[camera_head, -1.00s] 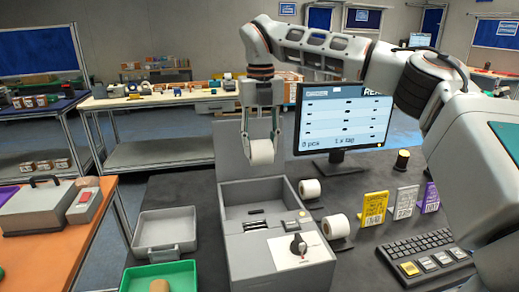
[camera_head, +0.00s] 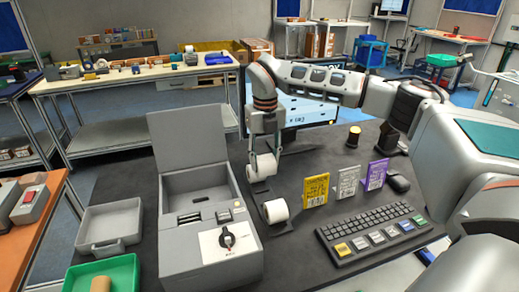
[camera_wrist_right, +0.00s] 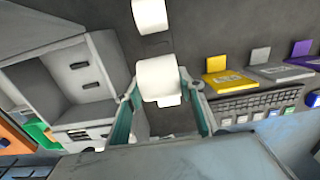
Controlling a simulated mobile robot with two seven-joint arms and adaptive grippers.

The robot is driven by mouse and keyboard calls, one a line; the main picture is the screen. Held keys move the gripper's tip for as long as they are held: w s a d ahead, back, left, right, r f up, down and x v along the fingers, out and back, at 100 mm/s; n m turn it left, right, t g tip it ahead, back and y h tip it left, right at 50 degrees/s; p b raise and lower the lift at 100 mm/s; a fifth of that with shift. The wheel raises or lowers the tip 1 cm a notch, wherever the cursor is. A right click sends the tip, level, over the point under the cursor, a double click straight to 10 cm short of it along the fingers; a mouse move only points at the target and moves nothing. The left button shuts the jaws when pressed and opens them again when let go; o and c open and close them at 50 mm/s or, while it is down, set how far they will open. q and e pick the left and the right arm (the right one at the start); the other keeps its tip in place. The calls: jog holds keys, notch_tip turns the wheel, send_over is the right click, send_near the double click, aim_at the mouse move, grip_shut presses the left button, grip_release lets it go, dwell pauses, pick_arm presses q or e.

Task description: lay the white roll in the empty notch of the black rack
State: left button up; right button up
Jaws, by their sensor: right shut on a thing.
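My right gripper (camera_head: 263,152) is shut on a white roll (camera_head: 265,167), beside the right wall of the grey printer. In the right wrist view, the roll (camera_wrist_right: 158,77) sits between my fingertips (camera_wrist_right: 158,88). A second white roll (camera_head: 275,211) lies nearer on the dark table, to the right of the printer. Another white roll (camera_wrist_right: 150,15) shows at the top of the right wrist view, and the held roll partly hides it in the head view. My left gripper is not in view.
The grey printer (camera_head: 200,250) with raised lid stands to the left. Yellow (camera_head: 315,190), white (camera_head: 348,182) and purple (camera_head: 376,174) tags stand to the right, behind a keyboard (camera_head: 372,232). A grey tray (camera_head: 110,222) and a green tray (camera_head: 125,268) lie left.

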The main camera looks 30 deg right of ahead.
aim_at(265, 170)
jog(key=shift+s+d+f, duration=0.1)
jog(key=shift+d+f, duration=0.05)
jog(key=shift+f, duration=0.1)
notch_tip(265, 170, down, 2)
jog(key=shift+f, duration=2.2)
jog(key=shift+f+b, duration=0.35)
jog(key=shift+f, duration=1)
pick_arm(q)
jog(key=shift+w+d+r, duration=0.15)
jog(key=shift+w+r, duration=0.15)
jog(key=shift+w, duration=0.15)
